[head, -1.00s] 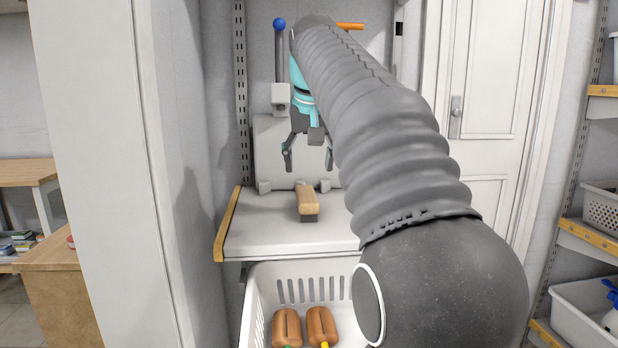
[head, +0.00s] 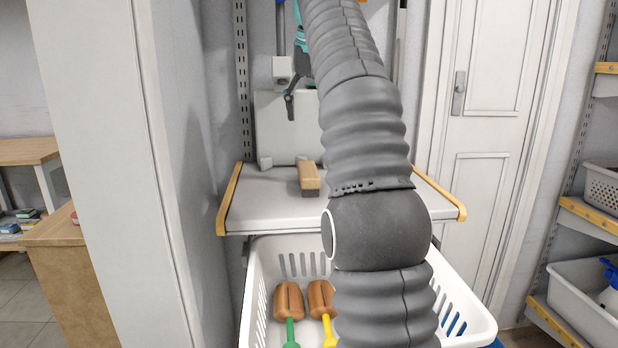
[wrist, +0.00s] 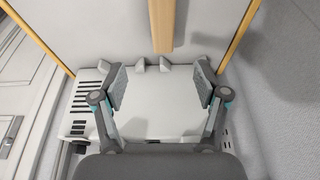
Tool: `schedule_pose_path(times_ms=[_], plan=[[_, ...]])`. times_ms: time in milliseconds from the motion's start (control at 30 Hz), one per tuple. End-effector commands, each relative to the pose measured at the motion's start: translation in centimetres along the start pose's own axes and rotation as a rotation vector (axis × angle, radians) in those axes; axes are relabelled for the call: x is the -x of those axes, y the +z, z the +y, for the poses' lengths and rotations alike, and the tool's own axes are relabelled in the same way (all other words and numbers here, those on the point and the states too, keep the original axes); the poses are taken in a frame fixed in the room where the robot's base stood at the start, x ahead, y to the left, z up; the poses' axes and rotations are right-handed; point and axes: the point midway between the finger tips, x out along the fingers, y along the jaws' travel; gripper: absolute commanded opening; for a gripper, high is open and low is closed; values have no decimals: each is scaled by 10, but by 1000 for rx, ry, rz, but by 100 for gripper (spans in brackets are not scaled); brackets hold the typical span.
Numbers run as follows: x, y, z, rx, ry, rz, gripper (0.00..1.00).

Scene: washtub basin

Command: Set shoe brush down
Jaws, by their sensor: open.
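The shoe brush (head: 309,176) has a light wooden back and a dark underside. It rests on the white shelf (head: 270,213), near the middle. In the wrist view the brush (wrist: 161,25) shows at the top, beyond the fingertips and apart from them. My gripper (wrist: 160,85) is open and empty, with its two fingers spread wide. In the head view one finger shows above and behind the brush; the rest of the gripper is mostly hidden by my arm.
Below the shelf is a white slotted basket (head: 262,290) holding brown shoe trees (head: 288,300) with green and yellow handles. The shelf has wooden side edges (head: 229,198). A white panel (head: 280,138) stands behind the brush. A tall cabinet side (head: 100,150) closes the left.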

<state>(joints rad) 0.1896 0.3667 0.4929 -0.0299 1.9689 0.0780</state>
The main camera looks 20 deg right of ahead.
Motion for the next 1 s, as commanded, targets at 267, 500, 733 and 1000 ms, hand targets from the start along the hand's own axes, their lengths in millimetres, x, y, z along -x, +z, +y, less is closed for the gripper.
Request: schedule_pose_path(times_ms=[267,500,733,1000], plan=[[-17,2,0,2,1,-16,73],[-41,3,0,2,1,-17,73],[-70,4,0,2,1,-17,73],[-88,4,0,2,1,-15,73]])
